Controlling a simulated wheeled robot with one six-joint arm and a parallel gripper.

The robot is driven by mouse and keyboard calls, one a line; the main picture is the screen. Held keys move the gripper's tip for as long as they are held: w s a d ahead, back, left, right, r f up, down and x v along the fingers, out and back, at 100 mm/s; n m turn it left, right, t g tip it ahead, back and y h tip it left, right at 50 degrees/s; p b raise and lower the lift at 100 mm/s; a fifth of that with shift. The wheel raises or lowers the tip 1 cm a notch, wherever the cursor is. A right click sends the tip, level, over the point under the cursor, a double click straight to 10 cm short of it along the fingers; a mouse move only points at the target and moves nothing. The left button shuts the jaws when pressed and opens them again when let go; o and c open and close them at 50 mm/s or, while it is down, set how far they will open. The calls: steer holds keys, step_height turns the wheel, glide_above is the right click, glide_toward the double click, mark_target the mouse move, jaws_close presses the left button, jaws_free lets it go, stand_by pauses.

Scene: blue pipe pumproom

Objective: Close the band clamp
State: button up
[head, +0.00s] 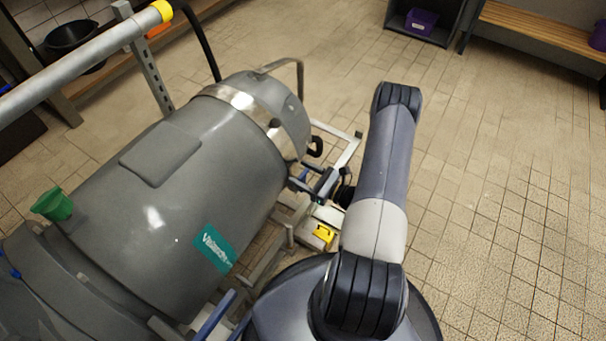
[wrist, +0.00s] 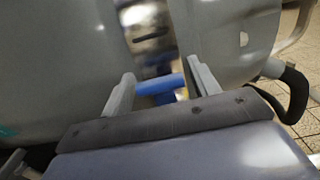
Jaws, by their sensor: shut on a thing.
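The band clamp (head: 240,99) is a shiny metal band around the large grey tank (head: 190,190), at the seam with its rounded end cap (head: 270,100). In the wrist view the band (wrist: 150,38) runs down the gap between the two grey shells. A blue lever (wrist: 158,86) crosses the lower part of the band. My gripper (wrist: 160,70) is shut on this lever, with one pale finger on each side. In the head view my gripper (head: 308,184) is at the tank's lower right side, small and partly hidden by my arm. The lever's exact angle is hard to tell.
A metal frame (head: 347,150) stands under and beside the tank's end. A dark curved hose or handle (wrist: 292,92) is close on the right in the wrist view. A yellow object (head: 323,233) lies low near my base. The tiled floor (head: 490,170) to the right is clear.

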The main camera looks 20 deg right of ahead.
steer(key=o, duration=1.3)
steer(key=shift+s, duration=0.1)
steer(key=p+v, duration=0.1)
steer(key=v, duration=1)
steer(key=b+x, duration=0.1)
steer(key=x, duration=1)
steer(key=shift+r+p, duration=0.15)
steer(key=shift+p, duration=0.2)
steer(key=shift+f, duration=0.2)
